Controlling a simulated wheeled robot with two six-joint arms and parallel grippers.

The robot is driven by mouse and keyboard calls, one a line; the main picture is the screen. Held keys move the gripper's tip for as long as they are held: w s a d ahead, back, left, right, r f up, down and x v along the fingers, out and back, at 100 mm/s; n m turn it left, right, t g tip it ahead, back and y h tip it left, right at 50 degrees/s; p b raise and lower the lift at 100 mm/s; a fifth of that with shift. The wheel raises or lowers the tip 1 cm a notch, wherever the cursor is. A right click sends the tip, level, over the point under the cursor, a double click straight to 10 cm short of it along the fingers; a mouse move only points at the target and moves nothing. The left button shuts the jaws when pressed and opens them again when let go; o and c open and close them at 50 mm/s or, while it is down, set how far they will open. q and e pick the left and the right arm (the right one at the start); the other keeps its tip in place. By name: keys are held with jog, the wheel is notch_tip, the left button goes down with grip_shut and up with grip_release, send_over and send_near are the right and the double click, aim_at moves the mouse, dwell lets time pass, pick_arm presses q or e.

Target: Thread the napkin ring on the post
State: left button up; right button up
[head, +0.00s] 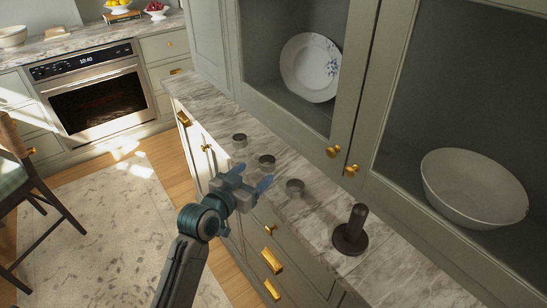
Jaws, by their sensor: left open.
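Three small grey napkin rings lie in a row on the marble counter: a far one (239,140), a middle one (267,161) and a near one (295,187). A dark brown post (356,222) stands upright on a round base at the right, with no ring around it. My left gripper (253,177) is open and empty at the counter's front edge. Its blue fingers point towards the middle ring and appear apart from it. My right gripper is not in view.
Cabinets with brass knobs (333,152) rise behind the narrow marble counter (400,278). A floral plate (311,67) and a white bowl (473,188) stand inside them. Drawers with brass handles (272,261) are below. A chair (28,190) stands on the rug at the left.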

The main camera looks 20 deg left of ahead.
aim_at(271, 157)
pick_arm(q)
jog(key=shift+x, duration=1.2)
jog(key=shift+p+x, duration=0.4)
jog(key=shift+x, duration=0.8)
jog(key=shift+w+r, duration=0.15)
jog(key=shift+w, duration=0.2)
jog(key=p+x, duration=0.1)
jog(key=x, duration=0.3)
jog(key=shift+w+a+p, duration=0.1)
jog(key=shift+a+p, duration=0.05)
jog(key=shift+p, duration=0.2)
jog(key=shift+w+f, duration=0.25)
jog(key=shift+s, duration=0.1)
jog(key=c, duration=0.9)
jog(key=shift+c, duration=0.7)
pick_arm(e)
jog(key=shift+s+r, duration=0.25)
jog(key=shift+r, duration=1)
